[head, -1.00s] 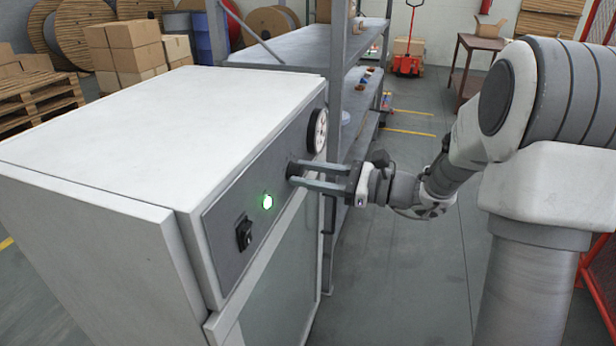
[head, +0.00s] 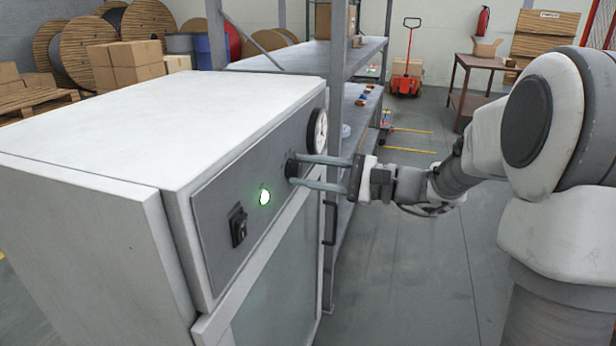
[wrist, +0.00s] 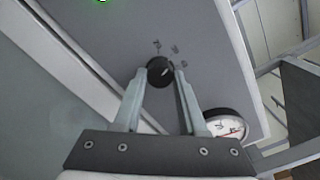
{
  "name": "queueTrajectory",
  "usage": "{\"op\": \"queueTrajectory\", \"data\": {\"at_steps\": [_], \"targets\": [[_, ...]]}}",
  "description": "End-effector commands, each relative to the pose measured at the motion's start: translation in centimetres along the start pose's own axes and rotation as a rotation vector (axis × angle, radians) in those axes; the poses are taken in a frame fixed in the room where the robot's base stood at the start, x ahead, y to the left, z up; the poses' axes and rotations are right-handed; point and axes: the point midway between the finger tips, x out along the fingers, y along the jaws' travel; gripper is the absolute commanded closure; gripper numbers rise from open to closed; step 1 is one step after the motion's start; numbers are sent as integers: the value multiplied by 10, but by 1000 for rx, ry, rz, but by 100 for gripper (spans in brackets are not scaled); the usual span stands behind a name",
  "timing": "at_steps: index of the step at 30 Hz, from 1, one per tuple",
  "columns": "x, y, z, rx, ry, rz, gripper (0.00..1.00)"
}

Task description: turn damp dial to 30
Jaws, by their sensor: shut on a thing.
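The damp dial (head: 291,168) is a small black knob on the grey control panel of a white cabinet, between the green light and the round gauge. My gripper (head: 296,170) reaches it from the right, its two long fingers shut on the knob. In the head view the fingers partly hide the dial.
The cabinet panel (head: 222,235) also carries a lit green lamp (head: 264,196), a black rocker switch (head: 238,226) and a round white gauge (head: 318,131). A grey shelf rack (head: 300,52) stands just behind the cabinet. The floor (head: 420,265) right of the cabinet is clear.

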Motion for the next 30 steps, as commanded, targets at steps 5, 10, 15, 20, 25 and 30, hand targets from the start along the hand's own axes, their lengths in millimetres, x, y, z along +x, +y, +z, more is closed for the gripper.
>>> {"op": "queueTrajectory", "data": {"at_steps": [5, 10, 15, 20, 25, 30], "targets": [[-1, 0, -1, -12, 3, 1, 100], [-1, 0, -1, -12, 3, 1, 100], [-1, 0, -1, -11, 3, 0, 50], [0, 0, -1, -11, 2, 0, 29], [0, 0, 0, -11, 2, 0, 29], [-6, -1, 0, -12, 3, -1, 29]]}}
